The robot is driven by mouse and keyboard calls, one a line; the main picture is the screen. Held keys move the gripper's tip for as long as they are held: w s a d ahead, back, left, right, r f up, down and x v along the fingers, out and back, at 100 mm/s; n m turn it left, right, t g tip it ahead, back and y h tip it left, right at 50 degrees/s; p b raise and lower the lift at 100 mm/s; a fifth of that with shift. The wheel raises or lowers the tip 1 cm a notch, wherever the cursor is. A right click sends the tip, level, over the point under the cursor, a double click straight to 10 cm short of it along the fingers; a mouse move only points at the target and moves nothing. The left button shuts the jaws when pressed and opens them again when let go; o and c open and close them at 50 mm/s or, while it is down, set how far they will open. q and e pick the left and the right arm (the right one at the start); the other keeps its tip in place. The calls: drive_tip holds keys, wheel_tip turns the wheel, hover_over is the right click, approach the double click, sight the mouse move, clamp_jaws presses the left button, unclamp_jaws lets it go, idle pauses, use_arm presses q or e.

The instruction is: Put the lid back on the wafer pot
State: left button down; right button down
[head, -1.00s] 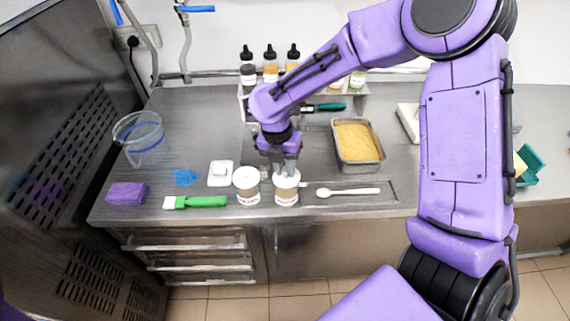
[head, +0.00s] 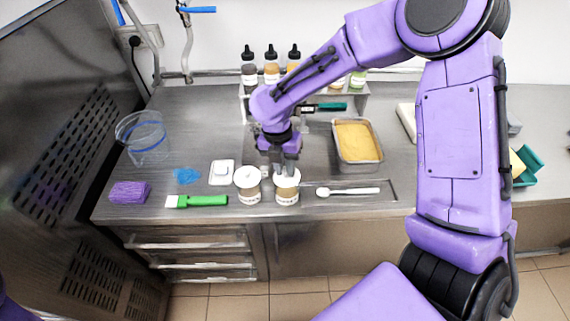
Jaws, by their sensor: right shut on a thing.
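Two small jars with white tops and printed labels stand side by side near the counter's front edge: a left pot (head: 247,188) and a right pot (head: 287,191). The labels are too small to read, so I cannot tell which is the wafer pot. My right gripper (head: 285,172) points down at the right pot's top and is shut on what appears to be its white lid (head: 290,178). The lid is at the pot's mouth; I cannot tell whether it is fully seated. The fingers hide part of it. My left gripper is not in view.
A green-handled brush (head: 197,201), purple sponge (head: 129,192), white dish (head: 222,173) and clear jug (head: 143,137) lie left. A white spoon (head: 347,191) and metal tub of yellow food (head: 358,163) are right. Bottles (head: 271,70) stand on a shelf behind.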

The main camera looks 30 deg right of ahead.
drive_tip(key=shift+s+f+p, duration=0.15)
drive_tip(key=shift+f+p, duration=0.1)
drive_tip(key=shift+p, duration=0.4)
idle(0.9)
drive_tip(key=c, duration=0.9)
unclamp_jaws()
drive_tip(key=o, duration=0.5)
drive_tip(key=shift+r, duration=0.1)
drive_tip(key=shift+r, duration=3.45)
